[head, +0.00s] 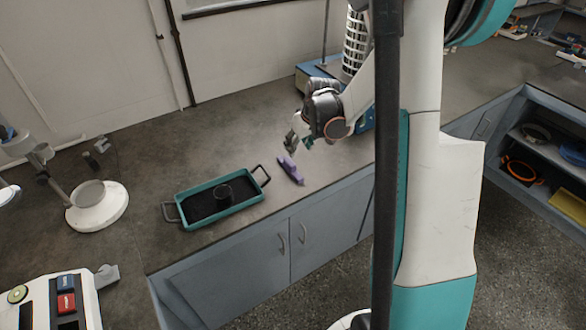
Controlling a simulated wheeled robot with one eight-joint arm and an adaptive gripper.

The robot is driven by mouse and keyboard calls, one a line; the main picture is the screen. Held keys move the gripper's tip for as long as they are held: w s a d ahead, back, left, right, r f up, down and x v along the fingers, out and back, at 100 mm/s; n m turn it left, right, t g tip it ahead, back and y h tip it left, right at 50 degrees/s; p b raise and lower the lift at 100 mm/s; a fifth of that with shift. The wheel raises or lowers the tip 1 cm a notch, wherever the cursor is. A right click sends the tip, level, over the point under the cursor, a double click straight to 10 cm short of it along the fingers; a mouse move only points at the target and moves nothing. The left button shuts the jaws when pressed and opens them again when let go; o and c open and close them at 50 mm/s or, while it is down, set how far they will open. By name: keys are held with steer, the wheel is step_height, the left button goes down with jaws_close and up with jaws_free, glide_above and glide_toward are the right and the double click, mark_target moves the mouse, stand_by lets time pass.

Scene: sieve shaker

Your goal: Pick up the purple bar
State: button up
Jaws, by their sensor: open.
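The purple bar (291,170) lies on the grey counter (245,148), to the right of the teal tray and close to the counter's front edge. My gripper (296,146) is just above and behind the bar's far end, pointing down. It is open and looks empty. In this view the fingertips are small, and I cannot tell whether they touch the bar.
A teal tray (185,222) with black handles and a dark round piece inside stands left of the bar. A blue-based machine (312,68) with a sieve stack stands behind my arm. A white device with a round dish (97,207) stands at the left.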

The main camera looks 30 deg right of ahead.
mark_target(290, 161)
steer(key=b+x, duration=0.2)
steer(key=x, duration=0.6)
steer(key=shift+w+f, duration=0.1)
steer(key=shift+f, duration=0.2)
steer(key=b+x, duration=0.2)
steer(key=x, duration=0.3)
steer(key=shift+w+a, duration=0.1)
steer(key=shift+r, duration=0.15)
jaws_close()
